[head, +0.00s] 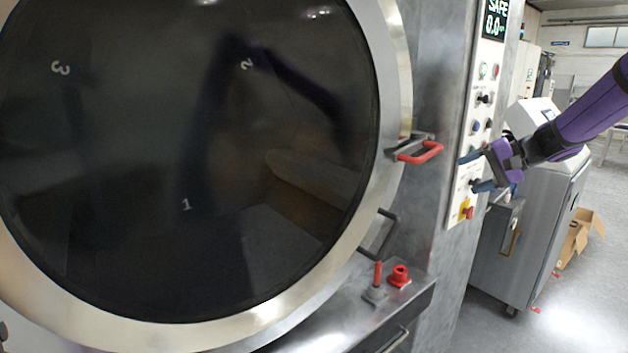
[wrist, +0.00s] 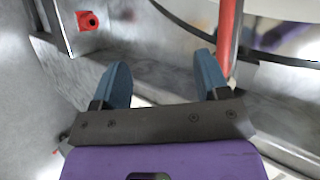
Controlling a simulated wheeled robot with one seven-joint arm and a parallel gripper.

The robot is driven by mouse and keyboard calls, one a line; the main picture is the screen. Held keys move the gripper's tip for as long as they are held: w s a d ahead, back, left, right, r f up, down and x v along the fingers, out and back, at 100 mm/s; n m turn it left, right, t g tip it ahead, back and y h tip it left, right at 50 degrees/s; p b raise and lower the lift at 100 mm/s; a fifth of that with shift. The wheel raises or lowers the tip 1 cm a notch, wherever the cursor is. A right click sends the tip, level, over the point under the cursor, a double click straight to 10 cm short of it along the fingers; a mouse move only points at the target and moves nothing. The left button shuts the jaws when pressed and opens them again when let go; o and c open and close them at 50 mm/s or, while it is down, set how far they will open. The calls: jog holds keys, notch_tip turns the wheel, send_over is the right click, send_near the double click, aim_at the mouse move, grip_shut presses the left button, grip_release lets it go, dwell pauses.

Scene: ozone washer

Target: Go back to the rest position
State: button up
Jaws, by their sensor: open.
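My gripper (head: 474,172) is at the right in the head view, in front of the lower part of the control panel (head: 481,125). Its two blue fingers are apart with nothing between them. In the wrist view my gripper (wrist: 162,85) is open and empty, with the grey metal of the washer behind it. The red door handle (head: 420,153) is to the left of my gripper in the head view. A red bar also shows beside the right finger in the wrist view (wrist: 228,40); I cannot tell whether they touch.
The large round washer door (head: 190,160) looks closed. A small ledge holds a red-handled lever (head: 378,275) and a red fitting (head: 399,276). A grey cabinet (head: 525,230) stands behind my arm. A cardboard box (head: 580,235) lies on the floor at the right, with open floor nearby.

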jog(key=s+a+r+n+g+h, duration=0.1)
jog(key=s+a+r+n+h, duration=0.3)
jog(key=s, duration=0.6)
jog(key=s+a+r+m+g+h, duration=0.1)
jog(key=s+a, duration=0.4)
jog(key=s, duration=0.4)
jog(key=s+d+n+h, duration=0.1)
jog(key=s+h, duration=0.1)
jog(key=s, duration=0.7)
jog(key=s+d+f+n+t+h, duration=0.1)
jog(key=s+h, duration=0.2)
jog(key=s, duration=0.6)
jog(key=shift+s+n+t, duration=0.3)
jog(key=shift+o, duration=0.5)
jog(key=shift+a, duration=0.1)
